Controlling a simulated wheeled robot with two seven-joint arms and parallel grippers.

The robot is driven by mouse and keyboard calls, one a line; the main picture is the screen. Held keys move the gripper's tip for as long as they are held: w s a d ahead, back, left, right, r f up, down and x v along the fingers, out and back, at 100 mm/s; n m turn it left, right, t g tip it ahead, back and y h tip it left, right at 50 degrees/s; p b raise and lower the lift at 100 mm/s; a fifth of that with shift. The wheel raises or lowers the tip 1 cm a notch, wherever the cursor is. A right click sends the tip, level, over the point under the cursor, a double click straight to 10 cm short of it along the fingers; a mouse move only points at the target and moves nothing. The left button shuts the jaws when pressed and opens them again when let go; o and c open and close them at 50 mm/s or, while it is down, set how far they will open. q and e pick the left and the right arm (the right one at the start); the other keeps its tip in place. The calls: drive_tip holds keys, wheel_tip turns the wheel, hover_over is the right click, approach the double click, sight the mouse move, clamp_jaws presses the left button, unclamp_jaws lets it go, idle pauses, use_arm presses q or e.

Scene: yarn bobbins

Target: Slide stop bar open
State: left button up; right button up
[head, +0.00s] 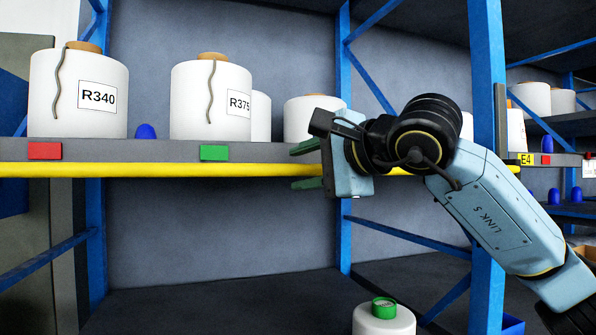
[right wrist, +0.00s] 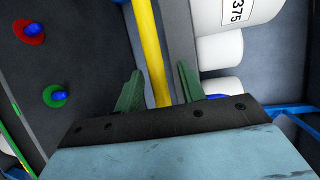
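The stop bar is a long yellow bar (head: 150,170) along the front lower edge of the shelf; it also shows in the right wrist view (right wrist: 150,45). My right gripper (head: 305,166) is at the bar's right part, with one green finger above the bar and one below. In the right wrist view my right gripper (right wrist: 159,88) has its fingers apart, with the bar running between them and gaps at the sides. The bar's stretch behind the gripper is partly hidden. My left gripper is in neither view.
White bobbins labelled R340 (head: 78,95) and R375 (head: 207,100) stand on the shelf (head: 270,152) behind the bar. A blue upright (head: 487,150) stands right of the gripper. A bobbin with a green top (head: 384,320) stands below. The space under the bar at left is clear.

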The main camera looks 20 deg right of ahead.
drive_tip(key=b+v, duration=0.1)
drive_tip(key=v, duration=1)
drive_tip(key=shift+s+b, duration=0.3)
drive_tip(key=shift+s, duration=0.05)
drive_tip(key=shift+d+r, duration=0.1)
